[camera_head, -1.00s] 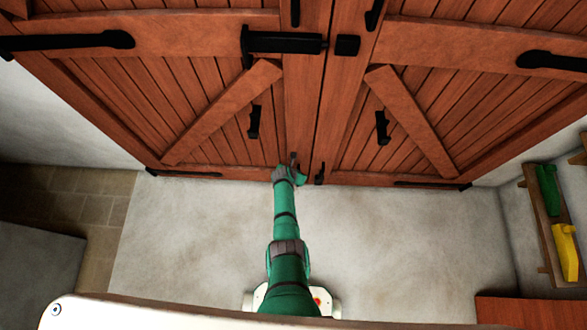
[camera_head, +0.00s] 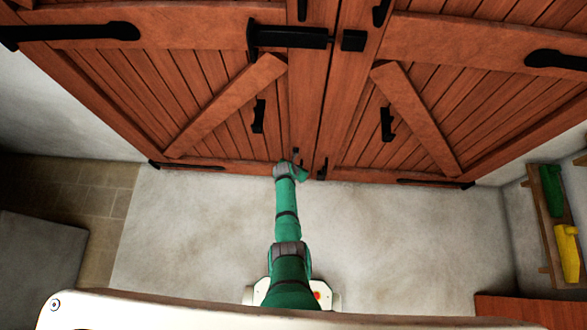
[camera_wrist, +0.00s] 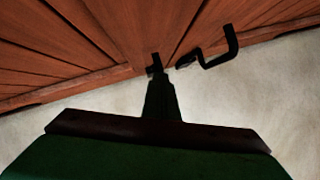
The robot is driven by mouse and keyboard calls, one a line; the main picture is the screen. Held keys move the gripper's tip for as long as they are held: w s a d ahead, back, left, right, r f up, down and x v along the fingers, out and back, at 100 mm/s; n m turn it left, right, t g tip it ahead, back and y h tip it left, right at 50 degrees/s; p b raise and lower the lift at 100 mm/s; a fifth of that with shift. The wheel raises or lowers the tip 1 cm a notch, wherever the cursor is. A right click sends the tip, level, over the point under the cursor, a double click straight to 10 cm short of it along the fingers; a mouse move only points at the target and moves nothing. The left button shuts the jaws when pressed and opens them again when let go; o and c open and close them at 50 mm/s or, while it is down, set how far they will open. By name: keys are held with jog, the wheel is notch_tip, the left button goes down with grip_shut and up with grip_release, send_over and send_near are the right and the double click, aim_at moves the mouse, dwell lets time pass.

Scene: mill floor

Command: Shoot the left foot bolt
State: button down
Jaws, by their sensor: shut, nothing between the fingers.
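The left foot bolt (camera_head: 295,154) is a small black piece low on the left door leaf, beside the seam, mostly hidden by my gripper in the head view. My gripper (camera_head: 299,174) is at the foot of the door, right at this bolt. In the wrist view my gripper (camera_wrist: 157,76) is a dark, narrow shape with its fingers together and nothing seen between them. Its tip overlaps the bolt there, and I cannot tell whether they touch. The right foot bolt (camera_head: 322,168) is just to the right; its bent black handle (camera_wrist: 233,44) shows in the wrist view.
The double wooden door (camera_head: 220,85) is closed. It has a black upper bolt (camera_head: 290,37) across the left leaf and pull handles (camera_head: 258,116) (camera_head: 387,125). The pale floor (camera_head: 400,235) before it is clear. A rack with green and yellow items (camera_head: 551,190) hangs at right.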

jog(key=v, duration=1.2)
jog(key=shift+r, duration=0.15)
jog(key=shift+s+a, duration=0.1)
jog(key=shift+d, duration=0.2)
